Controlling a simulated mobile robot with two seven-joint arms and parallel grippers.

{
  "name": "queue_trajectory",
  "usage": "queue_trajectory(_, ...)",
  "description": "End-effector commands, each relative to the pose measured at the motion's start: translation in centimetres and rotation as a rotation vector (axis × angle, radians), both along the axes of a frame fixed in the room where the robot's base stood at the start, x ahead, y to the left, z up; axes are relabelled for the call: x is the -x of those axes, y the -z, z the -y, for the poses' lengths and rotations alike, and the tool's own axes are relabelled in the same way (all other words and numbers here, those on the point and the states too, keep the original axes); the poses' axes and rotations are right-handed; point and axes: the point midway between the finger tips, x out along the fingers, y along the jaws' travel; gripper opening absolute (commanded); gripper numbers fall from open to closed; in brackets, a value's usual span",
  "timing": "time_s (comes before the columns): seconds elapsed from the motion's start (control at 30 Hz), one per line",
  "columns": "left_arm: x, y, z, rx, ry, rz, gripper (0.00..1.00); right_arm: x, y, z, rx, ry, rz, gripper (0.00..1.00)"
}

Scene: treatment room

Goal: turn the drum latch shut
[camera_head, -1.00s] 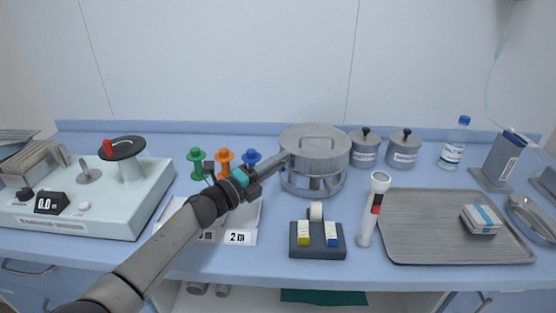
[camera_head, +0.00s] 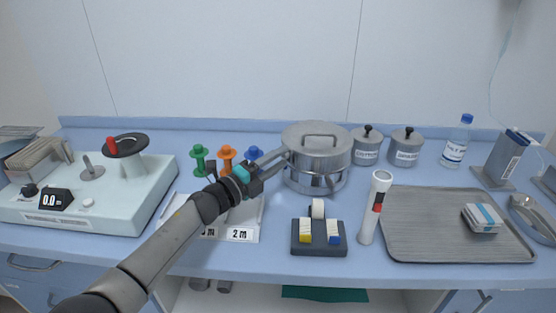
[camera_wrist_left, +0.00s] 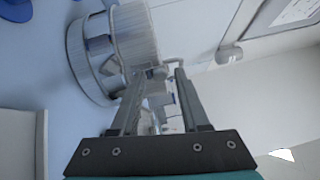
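The round metal drum (camera_head: 316,156) stands upright at the back middle of the counter, with a flat lid and a strap handle on top. It also shows sideways at the upper left of the left wrist view (camera_wrist_left: 88,58). My left gripper (camera_head: 284,158) is at the drum's left side, fingers pointing at its upper wall. In the left wrist view its two fingers (camera_wrist_left: 158,72) are apart. A small grey part (camera_wrist_left: 158,73), perhaps the latch, shows by the drum's edge between the fingertips. I cannot tell whether the fingers touch it. My right gripper is not in view.
Green (camera_head: 200,158), orange (camera_head: 227,156) and blue spools stand behind my left arm. A black block (camera_head: 318,251) and a white torch (camera_head: 373,208) stand in front of the drum. Two lidded canisters (camera_head: 367,150) are close on its right. A metal tray (camera_head: 430,240) lies farther right.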

Motion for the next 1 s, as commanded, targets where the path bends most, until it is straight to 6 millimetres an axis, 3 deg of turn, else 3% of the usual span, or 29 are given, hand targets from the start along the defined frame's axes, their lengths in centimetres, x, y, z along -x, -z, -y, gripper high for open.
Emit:
queue_trajectory(0.47, 0.9, 0.1, -0.9, -0.002, -0.001, -0.001, 0.52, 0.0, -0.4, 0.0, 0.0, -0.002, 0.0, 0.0)
queue_trajectory(1.0, 8.3, 1.0, -7.4, -0.002, 0.001, -0.002, 0.52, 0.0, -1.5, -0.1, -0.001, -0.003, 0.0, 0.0)
